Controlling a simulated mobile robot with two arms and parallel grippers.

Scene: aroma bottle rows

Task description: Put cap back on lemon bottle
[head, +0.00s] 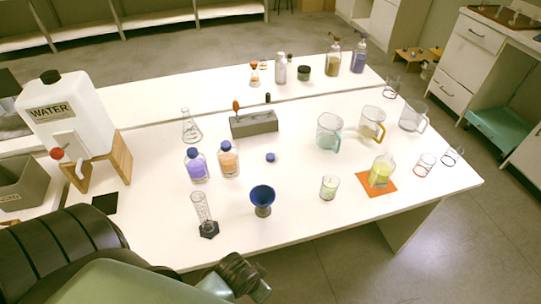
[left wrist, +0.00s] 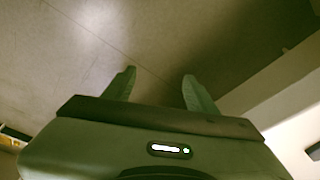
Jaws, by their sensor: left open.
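The lemon bottle (head: 381,172), holding yellow-green liquid, stands upright on an orange mat (head: 364,184) at the right of the table. No cap shows on its top. A small blue cap (head: 270,157) lies alone on the white table near the middle, left of the lemon bottle. My left arm crosses the bottom left of the head view, at the near table edge and away from cap and bottle. In the left wrist view my left gripper (left wrist: 158,88) is open and empty, over floor. My right gripper is not in view.
Purple (head: 197,167) and orange (head: 228,160) blue-capped bottles stand left of the cap. A blue funnel cup (head: 262,197), a graduated cylinder (head: 204,212) and a green-filled beaker (head: 329,187) stand nearer the front. Glass jugs (head: 329,131) stand behind. Table around the cap is clear.

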